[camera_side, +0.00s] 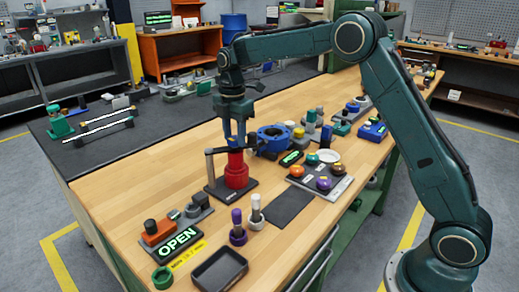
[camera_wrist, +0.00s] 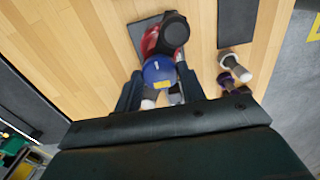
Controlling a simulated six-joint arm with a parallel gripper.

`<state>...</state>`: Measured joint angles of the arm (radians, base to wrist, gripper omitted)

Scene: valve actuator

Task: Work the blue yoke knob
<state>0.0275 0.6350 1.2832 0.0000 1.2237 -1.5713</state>
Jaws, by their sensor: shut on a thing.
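The valve actuator has a red body (camera_side: 236,172) on a dark base plate (camera_side: 217,190) near the middle of the bench. A dark lever arm (camera_side: 214,151) reaches left from its top. The blue yoke knob (camera_wrist: 158,70), with a yellow patch, shows in the wrist view, in front of the red body and a black round cap (camera_wrist: 174,29). My gripper (camera_side: 237,139) points down over the top of the red body, its jaws shut on the blue knob. In the wrist view the fingers lie on both sides of it. The grip contact is partly hidden.
A blue ring-shaped valve (camera_side: 272,138) stands close right of the red body. A green-lit OPEN sign (camera_side: 178,240), a purple knob (camera_side: 238,228), a white-topped post (camera_side: 256,212) and a black tray (camera_side: 219,269) are nearer the front. A dark flat mat (camera_side: 289,207) lies to the right.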

